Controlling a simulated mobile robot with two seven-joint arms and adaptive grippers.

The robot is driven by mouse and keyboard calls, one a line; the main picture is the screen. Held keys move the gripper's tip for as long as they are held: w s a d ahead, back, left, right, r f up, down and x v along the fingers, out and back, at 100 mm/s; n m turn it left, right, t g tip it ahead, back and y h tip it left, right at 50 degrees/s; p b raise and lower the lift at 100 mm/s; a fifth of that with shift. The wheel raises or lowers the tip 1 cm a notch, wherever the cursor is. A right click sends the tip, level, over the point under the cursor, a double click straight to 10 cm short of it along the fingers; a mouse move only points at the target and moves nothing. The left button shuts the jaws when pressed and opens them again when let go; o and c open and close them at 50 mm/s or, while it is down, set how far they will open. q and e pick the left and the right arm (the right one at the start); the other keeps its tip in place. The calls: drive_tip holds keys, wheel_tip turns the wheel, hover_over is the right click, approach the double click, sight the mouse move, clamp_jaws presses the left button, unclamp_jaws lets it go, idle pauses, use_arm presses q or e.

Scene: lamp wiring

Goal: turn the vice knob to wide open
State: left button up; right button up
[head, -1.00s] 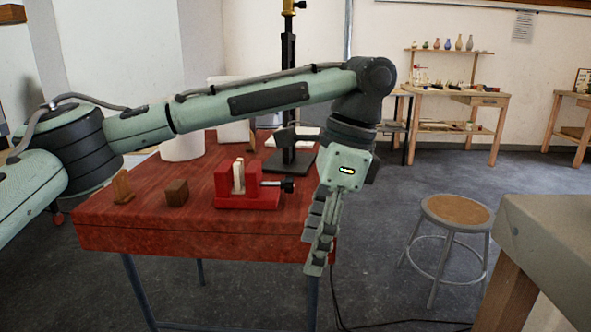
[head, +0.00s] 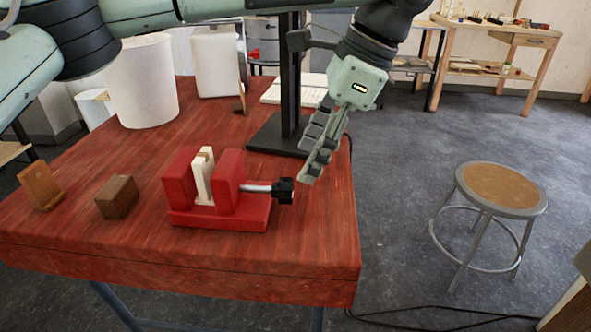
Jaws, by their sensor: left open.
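The red vice (head: 235,212) stands on the red wooden table (head: 300,245) near its front right. A pale upright piece (head: 203,177) sits between its two jaws; I cannot tell whether it is clamped tight. The black vice knob (head: 284,190) is at the right end of a metal screw (head: 256,188). My left gripper (head: 311,176) is open and empty, pointing down, just above and to the right of the knob in the picture, apart from it as far as I can see. My right gripper is not in view.
A black post on a base (head: 274,138) stands behind the vice. A brown block (head: 117,198) and a wooden stand (head: 39,186) are to the left. A white cylinder (head: 141,82) is behind. A stool (head: 500,188) stands on the floor at right.

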sight(292, 190)
use_arm(q)
drive_tip(key=x, duration=0.7)
drive_tip(key=shift+s, duration=0.1)
drive_tip(key=shift+c, duration=0.4)
drive_tip(key=c, duration=1.1)
drive_tip(key=t, duration=0.2)
drive_tip(key=shift+s+f+n+t, duration=0.1)
drive_tip(key=shift+s+n+t, duration=0.1)
drive_tip(key=shift+n+t, duration=0.15)
drive_tip(key=shift+s+n+t, duration=0.2)
drive_tip(key=shift+n+t, duration=0.15)
drive_tip(key=shift+t, duration=1.5)
drive_tip(key=o, duration=1.2)
